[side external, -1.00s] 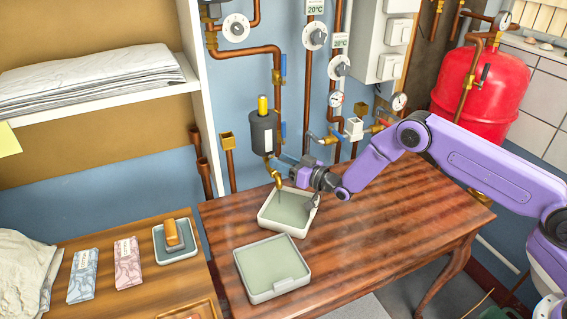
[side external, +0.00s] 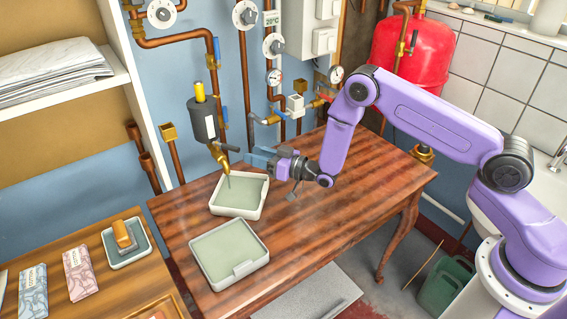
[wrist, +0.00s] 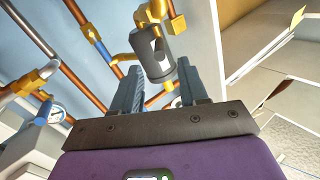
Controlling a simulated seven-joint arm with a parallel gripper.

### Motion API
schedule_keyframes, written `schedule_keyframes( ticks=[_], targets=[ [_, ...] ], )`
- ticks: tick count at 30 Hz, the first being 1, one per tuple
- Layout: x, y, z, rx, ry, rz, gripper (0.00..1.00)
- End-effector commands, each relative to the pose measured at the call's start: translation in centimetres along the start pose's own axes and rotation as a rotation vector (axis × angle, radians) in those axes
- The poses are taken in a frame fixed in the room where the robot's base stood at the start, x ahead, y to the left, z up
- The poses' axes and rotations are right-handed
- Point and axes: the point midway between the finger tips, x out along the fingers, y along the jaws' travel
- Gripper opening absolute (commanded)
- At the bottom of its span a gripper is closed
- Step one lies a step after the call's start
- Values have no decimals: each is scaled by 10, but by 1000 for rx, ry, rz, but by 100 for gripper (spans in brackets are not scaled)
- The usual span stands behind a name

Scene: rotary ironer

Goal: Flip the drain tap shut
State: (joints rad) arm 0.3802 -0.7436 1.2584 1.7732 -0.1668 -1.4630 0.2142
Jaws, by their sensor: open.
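The drain tap (side external: 219,155) is a small brass tap under a grey canister (side external: 202,120) with a yellow top. A dark lever (side external: 231,148) sticks out to its right. A thin stream seems to run from the spout into the upper pale tray (side external: 239,208). My gripper (side external: 250,158) is open and empty, just right of the tap, with its fingers pointing towards it. I cannot tell whether it touches the lever. In the wrist view the canister (wrist: 157,52) shows beyond and between my two fingers (wrist: 160,74); the lever is not clear there.
A second pale tray (side external: 230,280) sits nearer on the wooden table (side external: 330,190). Copper pipes, gauges and valves line the blue wall behind. A red tank (side external: 412,55) stands at the back right. The table right of the trays is clear.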

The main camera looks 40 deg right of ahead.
Motion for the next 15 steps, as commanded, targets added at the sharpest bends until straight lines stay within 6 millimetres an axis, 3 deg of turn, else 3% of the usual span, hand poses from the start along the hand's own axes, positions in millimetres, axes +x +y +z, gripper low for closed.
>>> schedule_keyframes(
  ticks=[6, 15],
  targets=[
    [-40, 1, 1, 1, -4, 2, 43],
    [-74, 0, 0, 0, -2, 1, 43]
  ],
)
